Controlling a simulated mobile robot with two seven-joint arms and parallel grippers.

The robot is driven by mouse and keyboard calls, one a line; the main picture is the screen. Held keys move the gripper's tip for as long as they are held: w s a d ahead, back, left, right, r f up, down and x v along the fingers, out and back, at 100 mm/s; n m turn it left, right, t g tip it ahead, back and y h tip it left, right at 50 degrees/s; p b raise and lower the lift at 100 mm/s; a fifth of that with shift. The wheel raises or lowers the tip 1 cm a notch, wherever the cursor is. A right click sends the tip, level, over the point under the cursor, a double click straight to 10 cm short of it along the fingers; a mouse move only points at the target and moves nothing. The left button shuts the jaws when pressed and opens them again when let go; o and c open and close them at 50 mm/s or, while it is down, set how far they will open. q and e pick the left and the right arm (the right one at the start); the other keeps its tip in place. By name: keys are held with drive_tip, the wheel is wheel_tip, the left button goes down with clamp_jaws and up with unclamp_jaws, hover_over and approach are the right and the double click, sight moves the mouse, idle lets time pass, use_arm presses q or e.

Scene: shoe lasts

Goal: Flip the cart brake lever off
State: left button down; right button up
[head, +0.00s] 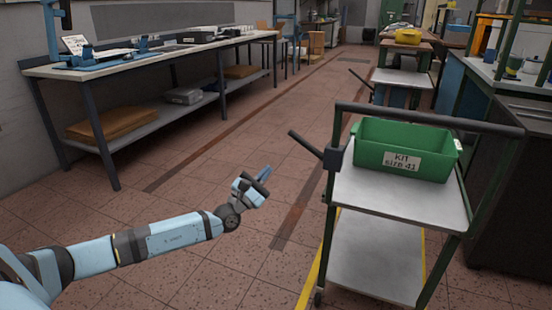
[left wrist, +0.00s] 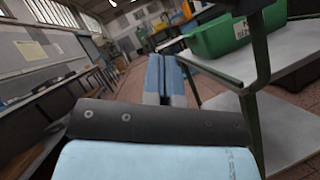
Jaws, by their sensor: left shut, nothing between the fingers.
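The cart (head: 395,195) has dark green posts and grey shelves and stands right of centre in the head view. Its brake lever (head: 306,144) is a black bar that juts up and left from a dark bracket on the cart's left post. My left gripper (head: 265,172) is shut and empty, left of the lever and lower in the picture, apart from it. In the left wrist view the blue fingers (left wrist: 166,75) are together, with the cart's post and shelf to their right. I cannot pick out the lever in that view. My right gripper is not in view.
A green bin (head: 405,150) labelled "Kit size 41" sits on the cart's top shelf. A long workbench (head: 150,62) runs along the left wall. The tiled floor between bench and cart is clear.

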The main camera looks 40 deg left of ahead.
use_arm(q)
drive_tip(key=shift+v, duration=1.65)
